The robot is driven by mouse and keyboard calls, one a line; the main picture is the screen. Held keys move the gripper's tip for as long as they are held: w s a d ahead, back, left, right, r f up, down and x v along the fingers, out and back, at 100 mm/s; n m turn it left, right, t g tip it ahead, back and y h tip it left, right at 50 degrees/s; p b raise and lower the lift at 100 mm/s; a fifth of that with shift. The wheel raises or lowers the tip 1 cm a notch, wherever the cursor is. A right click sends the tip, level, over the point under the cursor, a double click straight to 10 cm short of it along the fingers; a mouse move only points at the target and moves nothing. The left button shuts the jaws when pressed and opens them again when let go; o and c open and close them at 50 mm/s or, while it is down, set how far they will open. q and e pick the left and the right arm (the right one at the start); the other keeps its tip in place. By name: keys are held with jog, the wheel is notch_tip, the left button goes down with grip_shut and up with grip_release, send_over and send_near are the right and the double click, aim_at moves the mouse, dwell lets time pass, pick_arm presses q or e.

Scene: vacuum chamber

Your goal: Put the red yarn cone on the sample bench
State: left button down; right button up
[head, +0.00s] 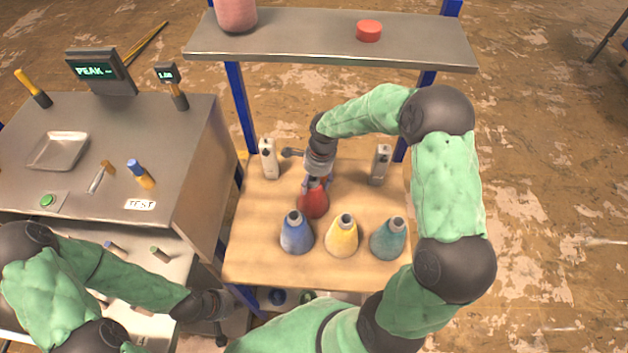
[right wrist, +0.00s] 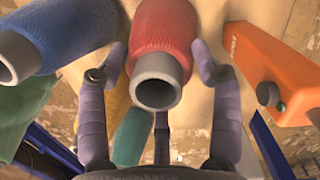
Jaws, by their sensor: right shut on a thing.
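The red yarn cone (head: 314,203) is on or just above the wooden tabletop (head: 257,262), behind the other cones; I cannot tell whether it touches the wood. My right gripper (head: 315,183) is shut on its upper part. In the right wrist view the red cone (right wrist: 167,35), with its grey tip, sits between the fingers of the gripper (right wrist: 160,65). A grey bench (head: 190,120) with a TEST label stands at the left; no label reads sample bench. My left gripper (head: 217,312) is low at the lower left, away from the cone; its fingers are unclear.
Blue (head: 297,235), yellow (head: 342,237) and teal (head: 388,240) cones stand in front of the red one. Two pale devices (head: 268,158) (head: 381,165) flank it. A grey shelf (head: 300,47) spans behind. The grey bench holds a tray (head: 58,150), tools and displays.

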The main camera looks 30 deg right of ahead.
jog(key=o, duration=1.7)
jog(key=shift+f, duration=0.1)
jog(key=r, duration=0.5)
jog(key=d+r, duration=0.1)
jog(key=r, duration=0.1)
jog(key=shift+s+r+p, duration=0.1)
jog(key=shift+r+p, duration=0.2)
jog(key=shift+r, duration=0.05)
